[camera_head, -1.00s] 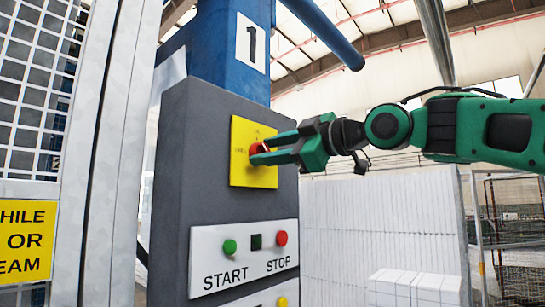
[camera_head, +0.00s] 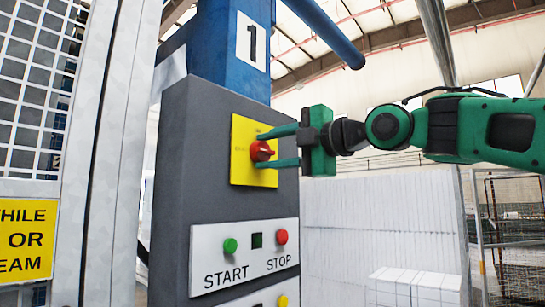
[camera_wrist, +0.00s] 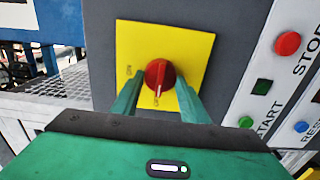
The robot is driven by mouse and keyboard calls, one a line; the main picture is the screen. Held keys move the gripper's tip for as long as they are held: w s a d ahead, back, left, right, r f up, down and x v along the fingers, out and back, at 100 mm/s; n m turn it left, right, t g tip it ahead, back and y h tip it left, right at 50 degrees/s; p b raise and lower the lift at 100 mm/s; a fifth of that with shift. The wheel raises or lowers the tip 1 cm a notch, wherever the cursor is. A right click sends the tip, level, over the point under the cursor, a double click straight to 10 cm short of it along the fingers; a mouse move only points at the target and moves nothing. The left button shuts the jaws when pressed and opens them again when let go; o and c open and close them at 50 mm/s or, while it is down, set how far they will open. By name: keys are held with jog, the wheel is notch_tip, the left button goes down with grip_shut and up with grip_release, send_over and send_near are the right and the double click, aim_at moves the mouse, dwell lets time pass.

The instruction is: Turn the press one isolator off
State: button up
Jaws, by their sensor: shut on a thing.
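The press one isolator is a red rotary knob (camera_head: 261,151) on a yellow plate (camera_head: 240,172), on the dark grey panel under the number 1. My gripper (camera_head: 266,149) reaches in from the right, its fingers one above the other and shut on the knob. In the wrist view the knob (camera_wrist: 160,75) sits between the two fingers (camera_wrist: 160,95). Its handle lies along the picture's vertical there, its white mark pointing down towards a small label on the yellow plate (camera_wrist: 195,45). In the head view the handle lies roughly level.
A white START/STOP plate (camera_head: 244,272) with a green button (camera_head: 230,245) and a red button (camera_head: 281,237) is below the isolator. A mesh guard (camera_head: 35,85) stands left. White foam blocks (camera_head: 380,220) are stacked behind, right of the panel.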

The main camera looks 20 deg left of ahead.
jog(key=shift+w+d+f, duration=0.1)
jog(key=shift+w+f, duration=0.05)
dwell(0.4)
jog(key=o, duration=1.1)
jog(key=shift+c, duration=0.2)
jog(key=v, duration=1)
jog(key=shift+d, duration=0.35)
